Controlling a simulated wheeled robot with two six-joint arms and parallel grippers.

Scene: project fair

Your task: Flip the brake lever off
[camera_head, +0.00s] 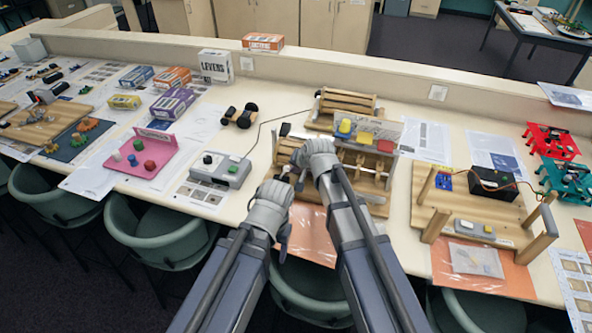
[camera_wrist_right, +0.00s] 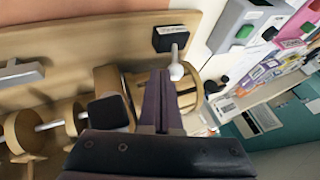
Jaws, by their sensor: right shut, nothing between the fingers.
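A brake lever (camera_wrist_right: 177,62) with a pale rounded tip rises from a small black labelled block (camera_wrist_right: 171,39) in the right wrist view. The block sits on the wooden board (camera_wrist_right: 90,38) of a machine with rollers. My right gripper (camera_wrist_right: 160,73) is shut and empty, its dark fingertips just beside the lever's tip; I cannot tell whether they touch. In the head view my right gripper (camera_head: 299,181) is over the left front of the wooden machine (camera_head: 376,186), and the lever is mostly hidden there. My left gripper (camera_head: 284,236) is close beside it; its fingers are not clear.
A grey control box (camera_head: 221,169) with a cable stands left of the machine. A wooden frame on a board (camera_head: 402,217) stands to the right. A pink stand (camera_head: 137,155) and several boxes are further left. A low ledge (camera_head: 400,88) runs behind the table.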

